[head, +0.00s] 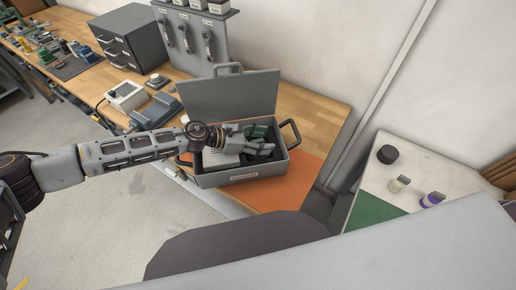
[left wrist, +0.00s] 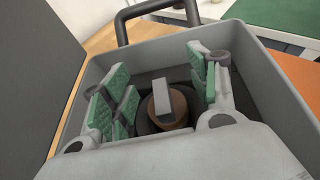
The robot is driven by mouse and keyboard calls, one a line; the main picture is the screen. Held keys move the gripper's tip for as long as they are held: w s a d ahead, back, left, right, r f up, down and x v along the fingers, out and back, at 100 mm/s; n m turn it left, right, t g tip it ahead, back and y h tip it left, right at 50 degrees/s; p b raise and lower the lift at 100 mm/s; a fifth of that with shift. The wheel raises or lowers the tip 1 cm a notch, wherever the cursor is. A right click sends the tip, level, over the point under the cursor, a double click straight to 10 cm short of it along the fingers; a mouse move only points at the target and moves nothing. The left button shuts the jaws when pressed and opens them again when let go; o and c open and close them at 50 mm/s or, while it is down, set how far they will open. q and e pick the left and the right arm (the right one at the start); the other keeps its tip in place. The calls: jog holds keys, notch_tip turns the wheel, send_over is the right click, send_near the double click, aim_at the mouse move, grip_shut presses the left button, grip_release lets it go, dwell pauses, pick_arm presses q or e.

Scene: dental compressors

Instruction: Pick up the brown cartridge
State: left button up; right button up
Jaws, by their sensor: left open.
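The brown cartridge (left wrist: 166,110) is round, with a grey block-shaped top, and stands inside the open grey metal box (left wrist: 255,75) in the left wrist view. It sits on or in a dark round piece on the box floor. My left gripper (left wrist: 160,88) is open, with its green-padded fingers on either side of the cartridge and visible gaps to it. In the head view, my left gripper (head: 260,143) reaches down into the box (head: 243,175) and hides the cartridge. My right gripper does not show.
The box's raised lid (head: 230,97) stands behind the gripper, and a handle (head: 291,134) rises at its right. An orange mat (head: 300,178) lies on the wooden bench. Drawers (head: 130,42) and a small device (head: 126,95) stand left.

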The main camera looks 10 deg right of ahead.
pick_arm(q)
jog(key=c, duration=1.2)
jog(key=shift+o, duration=0.2)
jog(key=shift+r, duration=0.1)
jog(key=shift+r, duration=4.95)
